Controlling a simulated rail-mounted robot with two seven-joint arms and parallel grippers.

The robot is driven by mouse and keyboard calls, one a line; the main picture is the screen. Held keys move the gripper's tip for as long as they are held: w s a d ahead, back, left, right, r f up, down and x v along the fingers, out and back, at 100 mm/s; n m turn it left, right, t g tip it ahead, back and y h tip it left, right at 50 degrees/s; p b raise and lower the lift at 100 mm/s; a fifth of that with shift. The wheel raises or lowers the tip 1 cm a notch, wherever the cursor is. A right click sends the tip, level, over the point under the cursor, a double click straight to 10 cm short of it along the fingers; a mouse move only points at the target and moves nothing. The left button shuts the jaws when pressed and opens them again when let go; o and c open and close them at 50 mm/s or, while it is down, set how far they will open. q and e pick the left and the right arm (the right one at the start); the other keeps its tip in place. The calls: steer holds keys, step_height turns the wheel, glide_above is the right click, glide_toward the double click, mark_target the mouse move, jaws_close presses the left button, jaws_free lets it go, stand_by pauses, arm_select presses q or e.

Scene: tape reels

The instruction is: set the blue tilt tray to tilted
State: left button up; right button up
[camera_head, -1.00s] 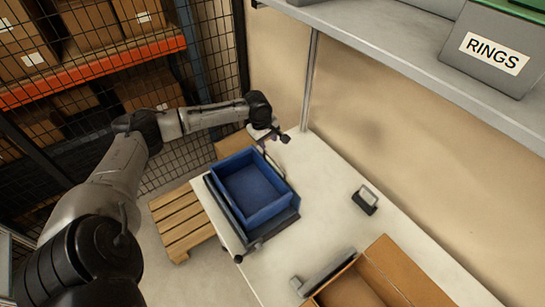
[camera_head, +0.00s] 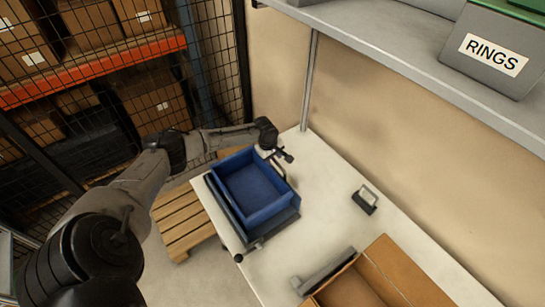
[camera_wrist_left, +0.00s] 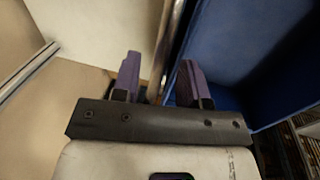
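The blue tilt tray (camera_head: 246,214) sits on a dark base at the left end of the white table, in the head view. It looks close to level, but its exact angle is hard to tell. A bar handle (camera_head: 281,171) stands at its far right side. My left gripper (camera_head: 284,157) is at this handle, beyond the tray. In the left wrist view its two purple fingers (camera_wrist_left: 159,78) are apart. A metal bar (camera_wrist_left: 172,45) runs between them, and the blue tray wall (camera_wrist_left: 215,45) is to its right. Contact with the bar cannot be told. My right gripper is out of view.
A cardboard box (camera_head: 400,275) and a grey part (camera_head: 326,272) are at the table's near side. A small dark stand (camera_head: 365,199) is at the right. A shelf with a RINGS bin (camera_head: 490,55) overhangs. A wooden pallet (camera_head: 183,222) lies left of the table.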

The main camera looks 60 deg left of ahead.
arm_select(q)
jaws_close()
stand_by(0.3)
